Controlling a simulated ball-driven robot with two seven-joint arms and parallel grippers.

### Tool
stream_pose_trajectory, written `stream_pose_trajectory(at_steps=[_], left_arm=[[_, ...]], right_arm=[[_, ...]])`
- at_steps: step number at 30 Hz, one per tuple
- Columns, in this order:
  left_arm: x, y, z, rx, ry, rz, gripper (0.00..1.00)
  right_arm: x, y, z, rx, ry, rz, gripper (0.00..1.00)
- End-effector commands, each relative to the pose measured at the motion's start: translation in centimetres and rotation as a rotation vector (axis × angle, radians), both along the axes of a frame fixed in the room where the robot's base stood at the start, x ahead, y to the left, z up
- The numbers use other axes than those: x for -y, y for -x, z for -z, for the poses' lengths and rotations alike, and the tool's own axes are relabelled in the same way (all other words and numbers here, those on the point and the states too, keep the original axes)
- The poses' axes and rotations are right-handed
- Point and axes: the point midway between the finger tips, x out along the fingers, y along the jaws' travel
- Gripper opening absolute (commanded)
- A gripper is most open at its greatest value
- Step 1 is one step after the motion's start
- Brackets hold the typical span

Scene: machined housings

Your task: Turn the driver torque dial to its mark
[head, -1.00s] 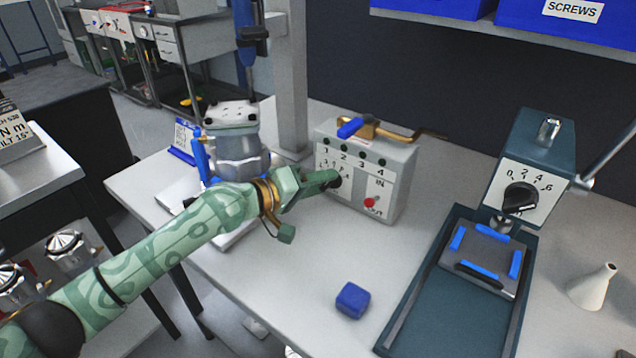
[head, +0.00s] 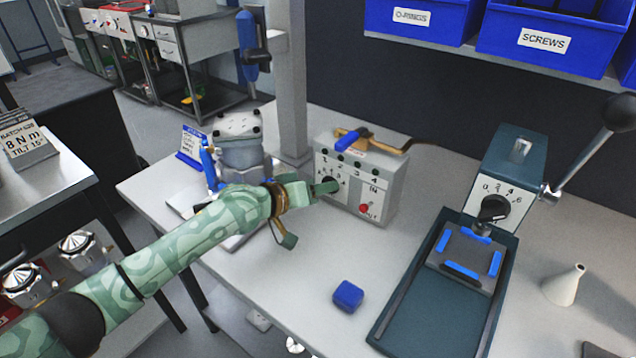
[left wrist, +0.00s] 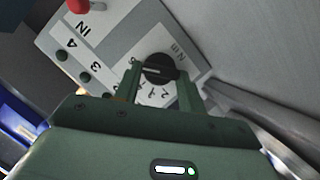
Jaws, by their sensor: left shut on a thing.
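The torque dial, a black round knob, sits on the front of a grey control box (head: 389,190). Numbers and "N m" ring the dial (left wrist: 158,68) in the left wrist view. My left gripper (head: 328,187) reaches the box front from the left. In the left wrist view its two green fingers (left wrist: 158,82) stand on either side of the knob and are shut on it. The fingers cover part of the scale, so I cannot tell the dial's setting. A card on the left (head: 28,147) reads 8 N m, tilt 15°. My right gripper is not in view.
A red button (head: 364,209) is on the same box, and a brass-and-blue tool lies on top. A metal housing (head: 240,150) stands left, near a grey post. A blue block (head: 348,296), a green press (head: 510,175) and a white cone (head: 564,286) are on the bench.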

Motion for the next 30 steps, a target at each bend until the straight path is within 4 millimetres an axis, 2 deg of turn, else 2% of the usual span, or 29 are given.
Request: stream_pose_trajectory(at_steps=[6, 22, 23, 24, 25, 30], left_arm=[[0.0, 0.05, -0.23, 0.046, -0.064, -0.001, 0.17], [0.03, 0.06, 0.08, 0.061, -0.086, 0.0, 0.17], [0.03, 0.06, 0.08, 0.061, -0.086, 0.0, 0.48], [0.03, 0.05, 0.07, 0.061, -0.086, 0.0, 0.59], [0.03, 0.06, 0.06, 0.061, -0.086, 0.0, 0.62], [0.06, 0.05, 0.01, 0.061, -0.084, 0.0, 0.62]], right_arm=[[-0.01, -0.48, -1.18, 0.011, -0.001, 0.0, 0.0], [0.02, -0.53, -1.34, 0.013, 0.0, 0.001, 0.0], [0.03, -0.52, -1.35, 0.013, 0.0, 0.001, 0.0], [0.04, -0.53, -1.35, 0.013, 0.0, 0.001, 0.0], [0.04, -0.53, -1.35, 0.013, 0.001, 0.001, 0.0], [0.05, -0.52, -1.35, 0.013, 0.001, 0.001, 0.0]])
